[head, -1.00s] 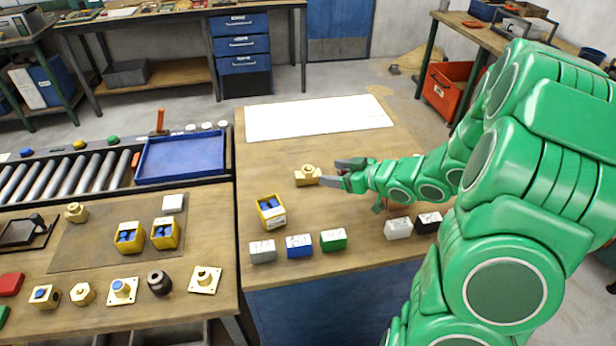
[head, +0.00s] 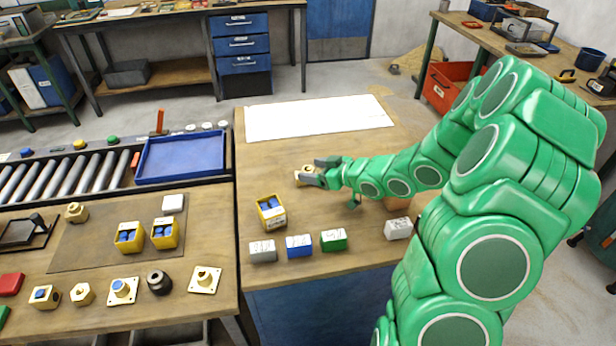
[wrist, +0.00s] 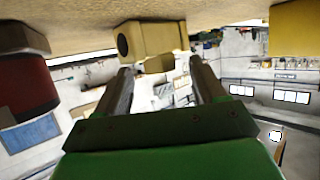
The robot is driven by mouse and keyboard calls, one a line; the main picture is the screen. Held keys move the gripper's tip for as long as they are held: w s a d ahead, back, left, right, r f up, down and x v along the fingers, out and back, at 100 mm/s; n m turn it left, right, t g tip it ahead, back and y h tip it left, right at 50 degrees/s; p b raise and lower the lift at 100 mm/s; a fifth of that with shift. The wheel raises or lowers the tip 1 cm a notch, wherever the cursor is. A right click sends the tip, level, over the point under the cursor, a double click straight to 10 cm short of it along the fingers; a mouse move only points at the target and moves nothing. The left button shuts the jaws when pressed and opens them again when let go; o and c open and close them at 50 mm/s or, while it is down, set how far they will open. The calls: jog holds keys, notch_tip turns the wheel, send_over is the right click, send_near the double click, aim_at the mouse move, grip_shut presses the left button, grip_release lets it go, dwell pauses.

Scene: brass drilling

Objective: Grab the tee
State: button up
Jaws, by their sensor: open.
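The brass tee (head: 298,178) lies on the wooden bench top, partly hidden by my gripper. My gripper (head: 313,170) is open, reaching in from the right, with its fingers at the tee. In the wrist view, which appears upside down, the tee (wrist: 150,40) shows as a blocky brass body with a dark round bore. It lies ahead of and between the open fingers (wrist: 160,70). I cannot tell whether the fingers touch it.
A yellow bin of blue parts (head: 271,213) stands left in front of the tee. Grey (head: 263,251), blue (head: 299,246), green (head: 333,240) and white (head: 398,229) blocks line the front edge. A white sheet (head: 318,118) lies flat behind. A blue tray (head: 181,158) sits left.

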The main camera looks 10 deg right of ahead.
jog(key=shift+w, duration=0.1)
grip_shut()
dwell(0.4)
jog(key=shift+f, duration=0.1)
